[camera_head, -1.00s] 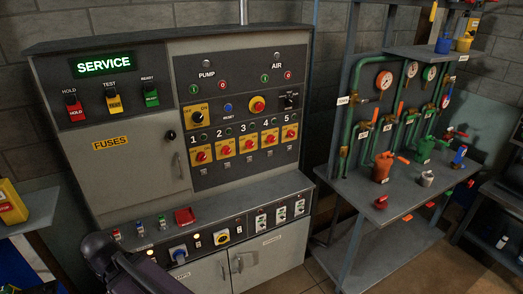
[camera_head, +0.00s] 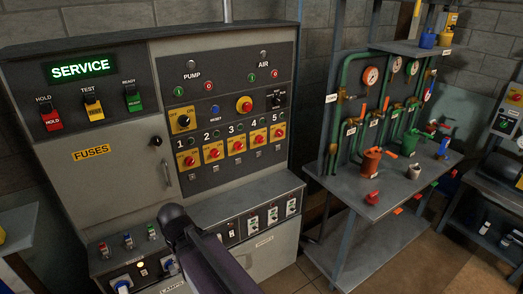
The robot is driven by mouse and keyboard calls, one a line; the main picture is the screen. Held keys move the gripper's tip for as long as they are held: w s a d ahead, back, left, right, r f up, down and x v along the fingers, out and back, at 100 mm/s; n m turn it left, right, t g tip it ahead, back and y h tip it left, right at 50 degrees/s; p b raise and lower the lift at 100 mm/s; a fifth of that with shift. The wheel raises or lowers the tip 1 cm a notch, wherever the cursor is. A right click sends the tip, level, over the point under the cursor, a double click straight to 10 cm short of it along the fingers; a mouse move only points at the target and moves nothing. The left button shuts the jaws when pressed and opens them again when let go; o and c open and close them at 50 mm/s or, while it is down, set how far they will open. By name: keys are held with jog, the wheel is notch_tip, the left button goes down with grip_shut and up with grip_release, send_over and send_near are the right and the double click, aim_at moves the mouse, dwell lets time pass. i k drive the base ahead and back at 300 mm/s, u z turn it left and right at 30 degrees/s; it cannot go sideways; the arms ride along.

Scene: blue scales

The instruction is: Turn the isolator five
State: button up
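Isolator five (camera_head: 278,132) is the rightmost of a row of red rotary knobs on yellow plates, under the number 5 on the control cabinet. Isolator four (camera_head: 258,138) is just to its left, with isolators one (camera_head: 189,160), two (camera_head: 213,153) and three (camera_head: 236,147) further left. The exact angle of knob five is too small to read. A dark link of my arm rises from the bottom edge, in front of the cabinet's lower ledge and well below the knob. My gripper's fingers are not in view.
The grey cabinet's ledge (camera_head: 240,198) juts out below the isolators. A yellow-plated ON/OFF switch (camera_head: 183,121) and a red button on yellow (camera_head: 244,104) sit above. At right, a grey bench (camera_head: 335,188) carries green pipes, gauges and a red can (camera_head: 371,160). Floor shows between them.

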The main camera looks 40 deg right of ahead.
aim_at(279, 133)
jog(key=z, duration=0.95)
jog(key=k, duration=0.95)
jog(key=u, duration=0.05)
jog(key=i, duration=0.85)
